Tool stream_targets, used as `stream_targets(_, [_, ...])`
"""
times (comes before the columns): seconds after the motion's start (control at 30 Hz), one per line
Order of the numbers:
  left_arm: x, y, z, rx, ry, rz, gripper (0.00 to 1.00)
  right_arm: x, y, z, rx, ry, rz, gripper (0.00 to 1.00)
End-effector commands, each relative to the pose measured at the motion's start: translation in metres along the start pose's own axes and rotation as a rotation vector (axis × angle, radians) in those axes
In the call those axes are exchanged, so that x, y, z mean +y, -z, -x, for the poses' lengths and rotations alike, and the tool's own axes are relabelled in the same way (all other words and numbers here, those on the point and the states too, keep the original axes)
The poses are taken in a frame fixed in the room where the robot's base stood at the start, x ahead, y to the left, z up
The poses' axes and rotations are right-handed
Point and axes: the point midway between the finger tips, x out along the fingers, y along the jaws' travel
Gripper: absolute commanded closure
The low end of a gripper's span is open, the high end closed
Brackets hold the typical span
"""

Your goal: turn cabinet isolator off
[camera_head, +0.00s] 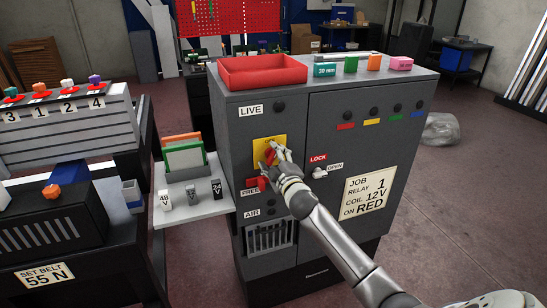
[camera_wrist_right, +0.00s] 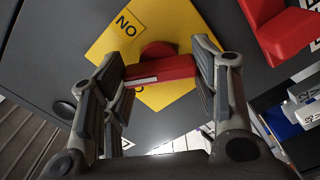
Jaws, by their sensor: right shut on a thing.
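The cabinet (camera_head: 348,120) is grey and stands in the middle of the head view. The isolator is a yellow plate (camera_head: 264,143) with a red handle (camera_head: 269,156) on its front. In the wrist view the yellow plate (camera_wrist_right: 170,22) carries an ON marking, upside down there, and the red handle (camera_wrist_right: 158,71) has a white line. My right gripper (camera_head: 274,155) has its fingers on both sides of the handle and is shut on it; the wrist view shows the fingers (camera_wrist_right: 165,74) close up. My left gripper is not in view.
A dark round lamp (camera_head: 279,107) sits beside the LIVE label. A red part (camera_head: 256,184) is just below the isolator, near the FREE label. A white knob (camera_head: 319,172) is by LOCK and OPEN. A side shelf (camera_head: 190,212) with small relays stands left. A red tray (camera_head: 262,72) lies on top.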

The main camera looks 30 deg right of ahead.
Motion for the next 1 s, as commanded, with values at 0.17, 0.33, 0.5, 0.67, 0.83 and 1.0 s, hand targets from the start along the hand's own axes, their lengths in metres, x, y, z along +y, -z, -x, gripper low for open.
stream_targets(0.17, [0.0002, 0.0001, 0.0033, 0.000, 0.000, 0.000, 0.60, -0.0003, 0.0005, 0.0001, 0.001, 0.001, 0.164, 0.68])
stream_targets(0.33, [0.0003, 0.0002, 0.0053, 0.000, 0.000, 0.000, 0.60, -0.0008, -0.0001, 0.0000, 0.000, 0.001, 0.302, 0.68])
stream_targets(0.5, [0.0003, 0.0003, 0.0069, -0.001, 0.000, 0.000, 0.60, -0.0014, -0.0003, 0.0000, 0.000, 0.001, 0.411, 0.68])
stream_targets(0.67, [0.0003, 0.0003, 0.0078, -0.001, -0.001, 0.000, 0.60, -0.0020, -0.0004, 0.0000, 0.000, 0.001, 0.481, 0.68])
stream_targets(0.83, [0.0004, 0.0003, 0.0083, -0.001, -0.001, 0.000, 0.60, -0.0022, -0.0006, 0.0000, 0.000, 0.001, 0.524, 0.68])
stream_targets(1.0, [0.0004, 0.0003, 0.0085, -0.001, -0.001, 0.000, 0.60, -0.0025, -0.0006, 0.0000, 0.000, 0.001, 0.540, 0.68])
